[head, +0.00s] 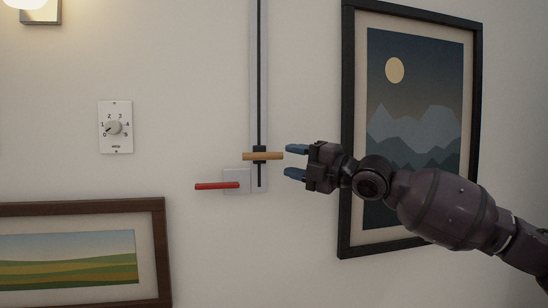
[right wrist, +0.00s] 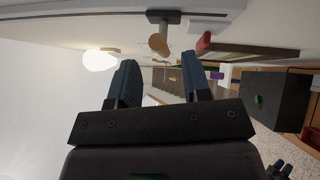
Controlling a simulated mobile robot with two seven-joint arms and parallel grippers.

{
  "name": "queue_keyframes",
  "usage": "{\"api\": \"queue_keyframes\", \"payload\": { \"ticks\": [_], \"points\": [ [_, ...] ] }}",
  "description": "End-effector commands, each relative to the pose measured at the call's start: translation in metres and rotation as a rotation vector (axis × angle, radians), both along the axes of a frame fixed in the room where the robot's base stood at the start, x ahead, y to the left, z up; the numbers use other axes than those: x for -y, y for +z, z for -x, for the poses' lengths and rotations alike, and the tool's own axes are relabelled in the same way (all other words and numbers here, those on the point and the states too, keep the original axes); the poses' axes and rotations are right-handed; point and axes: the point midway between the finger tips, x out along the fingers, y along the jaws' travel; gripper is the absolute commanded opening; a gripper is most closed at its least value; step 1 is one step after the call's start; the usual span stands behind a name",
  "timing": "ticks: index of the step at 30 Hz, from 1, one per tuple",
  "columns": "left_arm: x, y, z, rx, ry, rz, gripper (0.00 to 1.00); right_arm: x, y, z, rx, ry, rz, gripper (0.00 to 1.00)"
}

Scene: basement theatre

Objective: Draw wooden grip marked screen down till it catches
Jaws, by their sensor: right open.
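The wooden grip (head: 262,156) is a short light-brown bar on a dark slider, low on a pale vertical track (head: 254,80) with a dark slot. A little slot shows below the slider. My right gripper (head: 295,162) is open and empty just right of the grip, its blue fingertips pointing left at about the grip's height, one above and one below. In the right wrist view, the wooden grip (right wrist: 158,45) shows beyond the gap between the open fingers (right wrist: 160,78), not between them. The screen itself is not seen. My left gripper is not in the head view.
A red handle (head: 217,186) sticks out left from a pale plate (head: 237,178) just below and left of the grip. A framed mountain picture (head: 415,95) hangs behind my right arm. A numbered dial (head: 114,128) and a landscape picture (head: 70,262) are at left.

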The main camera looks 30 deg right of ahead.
Motion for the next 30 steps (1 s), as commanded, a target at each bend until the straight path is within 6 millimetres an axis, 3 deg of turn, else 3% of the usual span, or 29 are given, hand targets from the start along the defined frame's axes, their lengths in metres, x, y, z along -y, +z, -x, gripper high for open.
{"api": "queue_keyframes", "payload": {
  "ticks": [12, 26, 30],
  "points": [
    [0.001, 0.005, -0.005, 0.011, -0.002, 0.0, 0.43, -0.023, 0.007, -0.039, 0.002, 0.001, -0.003, 0.44],
    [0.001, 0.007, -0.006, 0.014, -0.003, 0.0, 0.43, -0.027, 0.007, -0.046, -0.001, 0.0, -0.001, 0.44],
    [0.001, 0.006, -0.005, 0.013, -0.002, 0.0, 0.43, -0.027, 0.007, -0.046, -0.001, 0.0, -0.001, 0.24]
  ]
}}
